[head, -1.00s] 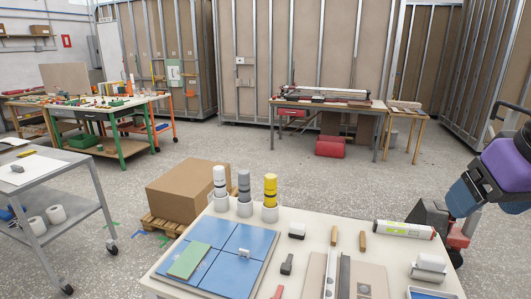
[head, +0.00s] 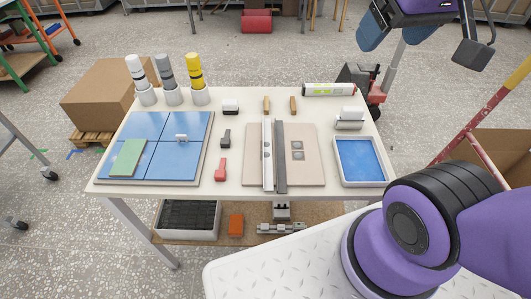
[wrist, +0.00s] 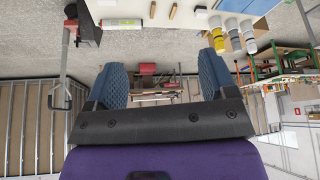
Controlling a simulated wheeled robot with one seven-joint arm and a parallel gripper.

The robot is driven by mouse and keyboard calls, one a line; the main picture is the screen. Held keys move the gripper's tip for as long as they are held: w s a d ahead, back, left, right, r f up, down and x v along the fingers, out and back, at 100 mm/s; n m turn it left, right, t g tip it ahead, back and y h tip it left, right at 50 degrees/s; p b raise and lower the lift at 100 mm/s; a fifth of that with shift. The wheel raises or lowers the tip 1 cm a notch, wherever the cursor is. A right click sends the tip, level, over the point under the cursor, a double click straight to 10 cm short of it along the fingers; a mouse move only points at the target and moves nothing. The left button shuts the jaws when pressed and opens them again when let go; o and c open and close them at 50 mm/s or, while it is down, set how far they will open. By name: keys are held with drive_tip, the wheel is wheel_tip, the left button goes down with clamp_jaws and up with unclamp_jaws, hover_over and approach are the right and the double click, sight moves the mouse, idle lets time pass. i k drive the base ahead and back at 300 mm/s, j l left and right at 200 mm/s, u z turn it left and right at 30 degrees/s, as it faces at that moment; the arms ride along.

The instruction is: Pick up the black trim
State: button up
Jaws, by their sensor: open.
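The black trim (head: 280,157) is a long, narrow dark strip. It lies lengthwise on a beige board (head: 306,160) on the white table, right beside a silver metal strip (head: 267,155). My gripper is at the top right of the head view (head: 400,18), partly cut off by the frame edge, away from the trim. In the wrist view its blue fingers stand wide apart with nothing between them (wrist: 163,78). The trim is not clearly visible in the wrist view.
Around the board are blue tiles (head: 185,128), a blue-filled tray (head: 386,164), a red-handled tool (head: 220,170), two wooden-handled pieces (head: 293,105), a white tube (head: 330,89) and three bottles (head: 194,75). A red-and-yellow post (head: 467,145) stands at right.

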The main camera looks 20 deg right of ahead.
sight(281, 174)
drive_tip(key=i+j, duration=0.1)
drive_tip(key=j, duration=0.4)
drive_tip(key=i+j, duration=0.1)
drive_tip(key=j, duration=0.45)
drive_tip(key=i+j, duration=0.1)
drive_tip(key=j, duration=0.4)
drive_tip(key=i+j, duration=0.15)
drive_tip(key=j, duration=0.35)
drive_tip(key=i+j, duration=0.1)
drive_tip(key=j, duration=0.45)
drive_tip(key=i+j, duration=0.1)
drive_tip(key=j, duration=0.4)
drive_tip(key=i+j+z, duration=0.1)
drive_tip(key=j, duration=0.4)
drive_tip(key=j+z, duration=0.15)
drive_tip(key=z, duration=0.3)
drive_tip(key=j+z, duration=0.15)
drive_tip(key=z, duration=0.3)
drive_tip(key=j+z, duration=0.15)
drive_tip(key=z, duration=0.3)
drive_tip(key=j+z, duration=0.15)
drive_tip(key=z, duration=0.3)
drive_tip(key=k, duration=0.05)
